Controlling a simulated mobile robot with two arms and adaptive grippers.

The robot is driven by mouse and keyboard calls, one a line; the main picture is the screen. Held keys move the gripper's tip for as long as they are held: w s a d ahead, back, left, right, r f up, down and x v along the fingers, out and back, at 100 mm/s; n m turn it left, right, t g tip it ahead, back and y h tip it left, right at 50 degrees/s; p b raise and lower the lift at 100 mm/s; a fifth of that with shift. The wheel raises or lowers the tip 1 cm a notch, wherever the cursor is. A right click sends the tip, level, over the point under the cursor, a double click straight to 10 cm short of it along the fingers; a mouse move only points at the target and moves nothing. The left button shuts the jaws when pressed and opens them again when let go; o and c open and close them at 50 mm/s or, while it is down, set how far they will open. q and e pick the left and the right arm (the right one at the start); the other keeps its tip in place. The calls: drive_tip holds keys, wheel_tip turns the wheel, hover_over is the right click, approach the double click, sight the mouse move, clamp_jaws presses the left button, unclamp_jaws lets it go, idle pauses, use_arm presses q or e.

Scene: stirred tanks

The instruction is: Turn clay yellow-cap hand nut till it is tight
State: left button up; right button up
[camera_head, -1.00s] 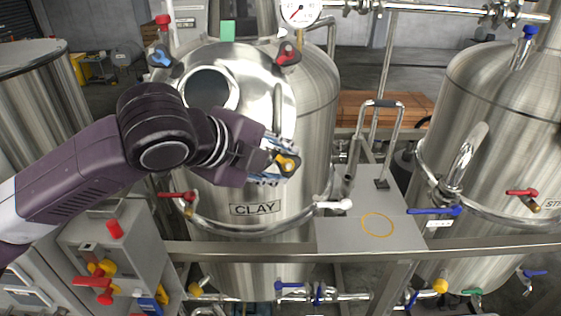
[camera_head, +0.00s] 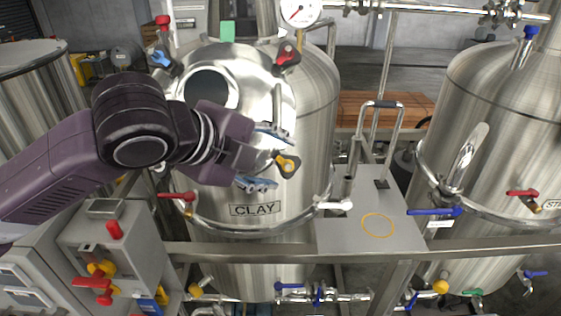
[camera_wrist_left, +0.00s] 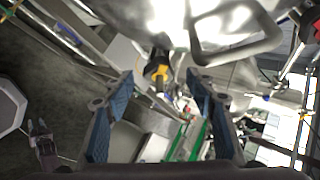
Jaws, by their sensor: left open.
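The yellow-cap hand nut (camera_head: 287,164), black with a yellow cap, sits at the right side of the lid of the tank labelled CLAY (camera_head: 254,209). My left gripper (camera_head: 267,157) is open, with its blue-padded fingers spread above and below, just left of the nut. In the left wrist view the nut (camera_wrist_left: 160,72) shows ahead, between and beyond the open fingertips (camera_wrist_left: 159,84). The fingers look clear of it. Whether the nut is tight cannot be told.
A red-cap hand nut (camera_head: 287,55) and a blue-cap one (camera_head: 161,58) sit higher on the same lid. A lid handle (camera_head: 277,105) stands close to the upper finger. A grey platform (camera_head: 340,235) with a yellow ring is at the lower right.

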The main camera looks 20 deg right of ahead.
use_arm(q)
drive_tip(key=v, duration=0.9)
drive_tip(key=shift+r, duration=0.15)
drive_tip(key=shift+s+a, duration=0.1)
